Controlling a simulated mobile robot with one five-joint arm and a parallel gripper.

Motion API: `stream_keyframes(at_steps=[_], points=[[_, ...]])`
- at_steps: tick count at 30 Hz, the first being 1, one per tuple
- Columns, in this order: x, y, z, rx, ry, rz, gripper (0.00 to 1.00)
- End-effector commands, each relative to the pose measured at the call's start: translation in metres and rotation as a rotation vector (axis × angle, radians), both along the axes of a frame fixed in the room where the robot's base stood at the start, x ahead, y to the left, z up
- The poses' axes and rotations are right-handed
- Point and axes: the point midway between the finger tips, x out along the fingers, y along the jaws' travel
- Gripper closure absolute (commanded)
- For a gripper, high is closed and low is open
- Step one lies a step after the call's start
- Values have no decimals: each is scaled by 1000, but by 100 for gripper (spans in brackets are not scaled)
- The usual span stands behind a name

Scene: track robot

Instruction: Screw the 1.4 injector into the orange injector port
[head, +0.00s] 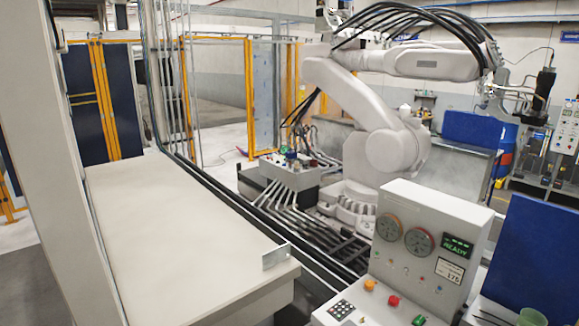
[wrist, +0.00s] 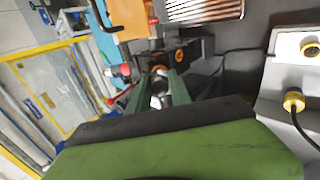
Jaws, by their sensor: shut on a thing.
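My gripper (wrist: 160,85) shows in the wrist view as two green fingers shut on a small silvery part (wrist: 157,101), apparently the injector. I cannot read a 1.4 marking on it. Just past the fingertips is an orange-brown ring (wrist: 160,68) at a dark block (wrist: 187,55) with a round orange mark. This may be the orange injector port. The fingers hide most of the part, so I cannot tell whether it touches the ring. My gripper and the injector are not in the head view.
In the wrist view, a pale fixture (wrist: 285,75) with brass-coloured fittings and a black cable stands at right, and a ribbed metal piece (wrist: 202,9) at top.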

Motion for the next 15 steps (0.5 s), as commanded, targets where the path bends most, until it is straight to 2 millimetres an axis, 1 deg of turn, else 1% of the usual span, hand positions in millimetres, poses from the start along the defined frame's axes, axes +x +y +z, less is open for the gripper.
stream_keyframes(at_steps=[5,7,15], points=[[0,0,0,-8,-6,-10,100],[0,0,0,-48,-39,-62,100],[0,0,0,-347,-283,-447,100]])
